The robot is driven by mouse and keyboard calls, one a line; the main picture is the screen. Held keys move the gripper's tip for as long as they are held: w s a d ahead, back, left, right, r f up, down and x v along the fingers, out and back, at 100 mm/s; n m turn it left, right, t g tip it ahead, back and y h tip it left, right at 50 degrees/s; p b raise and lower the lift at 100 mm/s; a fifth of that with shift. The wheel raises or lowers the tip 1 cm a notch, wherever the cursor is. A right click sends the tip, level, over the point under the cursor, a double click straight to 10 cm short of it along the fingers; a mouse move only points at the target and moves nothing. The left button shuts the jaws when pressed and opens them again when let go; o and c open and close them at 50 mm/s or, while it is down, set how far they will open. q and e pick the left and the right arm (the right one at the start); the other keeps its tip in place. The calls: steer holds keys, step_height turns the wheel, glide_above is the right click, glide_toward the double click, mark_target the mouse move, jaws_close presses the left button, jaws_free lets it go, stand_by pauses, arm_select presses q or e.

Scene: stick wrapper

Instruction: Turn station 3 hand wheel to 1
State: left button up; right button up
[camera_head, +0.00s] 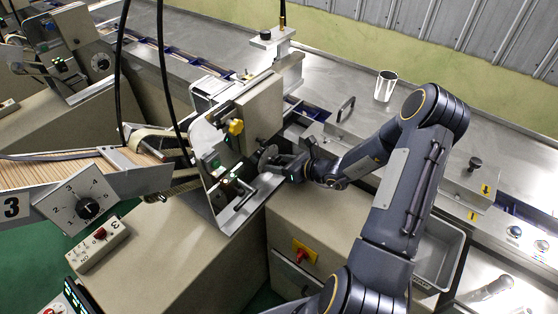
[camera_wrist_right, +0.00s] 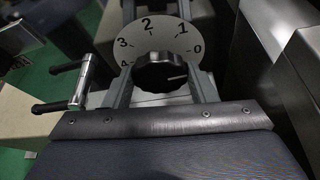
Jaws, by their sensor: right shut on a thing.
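The hand wheel is a black ribbed knob (camera_wrist_right: 160,73) in front of a pale round dial plate (camera_wrist_right: 150,36) marked 0 to 4 in the right wrist view. A white line on the knob points right, a little below the 0 mark. My right gripper (camera_wrist_right: 163,85) has one finger on each side of the knob and is shut on it. In the head view, my right gripper (camera_head: 284,166) reaches from the right to the disc-shaped dial plate (camera_head: 267,156) on the machine's side, and the knob is hidden. My left gripper is not in view.
A black-and-silver crank handle (camera_wrist_right: 75,85) stands left of the dial. A metal cup (camera_head: 385,86) stands on the bench behind my right arm.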

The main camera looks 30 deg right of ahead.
stand_by(0.3)
steer(key=o, duration=1)
steer(key=shift+c, duration=0.2)
steer(key=b+v, duration=0.1)
steer(key=v, duration=0.7)
steer(key=shift+w, duration=0.1)
